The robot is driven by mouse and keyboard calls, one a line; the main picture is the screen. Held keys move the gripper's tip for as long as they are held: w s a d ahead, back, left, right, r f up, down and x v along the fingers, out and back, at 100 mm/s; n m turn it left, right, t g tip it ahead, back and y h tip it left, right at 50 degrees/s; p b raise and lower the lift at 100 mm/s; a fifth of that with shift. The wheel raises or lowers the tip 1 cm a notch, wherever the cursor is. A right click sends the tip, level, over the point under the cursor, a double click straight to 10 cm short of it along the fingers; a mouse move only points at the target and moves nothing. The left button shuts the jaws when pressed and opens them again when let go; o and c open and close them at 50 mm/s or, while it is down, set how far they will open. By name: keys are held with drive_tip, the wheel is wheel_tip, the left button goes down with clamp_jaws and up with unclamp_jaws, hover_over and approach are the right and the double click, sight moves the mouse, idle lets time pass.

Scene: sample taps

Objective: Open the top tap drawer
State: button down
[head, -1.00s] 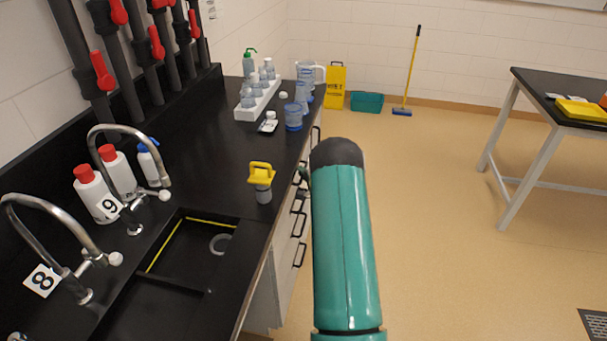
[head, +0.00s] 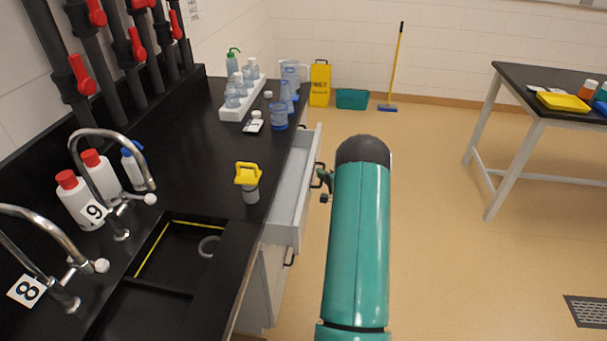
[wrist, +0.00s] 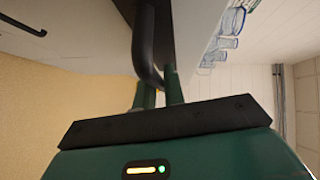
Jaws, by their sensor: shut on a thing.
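The top drawer (head: 296,188) of the bench stands pulled out to the right in the head view, and its pale, empty-looking inside shows. My gripper (head: 323,180) is at the drawer's front, partly hidden behind my green arm. In the wrist view my gripper's green fingers (wrist: 159,95) are shut on the black drawer handle (wrist: 147,45), a curved bar in front of the drawer front.
The black bench top holds a yellow-handled object (head: 248,181), a bottle rack (head: 240,105) and blue cups (head: 279,115) near its edge. A lower drawer handle (head: 289,259) is below. A side table (head: 520,85) stands at right. The floor between is clear.

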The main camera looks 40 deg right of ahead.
drive_tip(key=s+d, duration=1.1)
drive_tip(key=s, duration=0.3)
drive_tip(key=shift+s, duration=0.3)
drive_tip(key=shift+d, duration=0.1)
drive_tip(key=c, duration=1.5)
unclamp_jaws()
drive_tip(key=s, duration=0.4)
drive_tip(key=s+a+r, duration=0.1)
drive_tip(key=s, duration=0.4)
drive_tip(key=s+a+r, duration=0.1)
drive_tip(key=s, duration=0.3)
drive_tip(key=shift+s, duration=0.25)
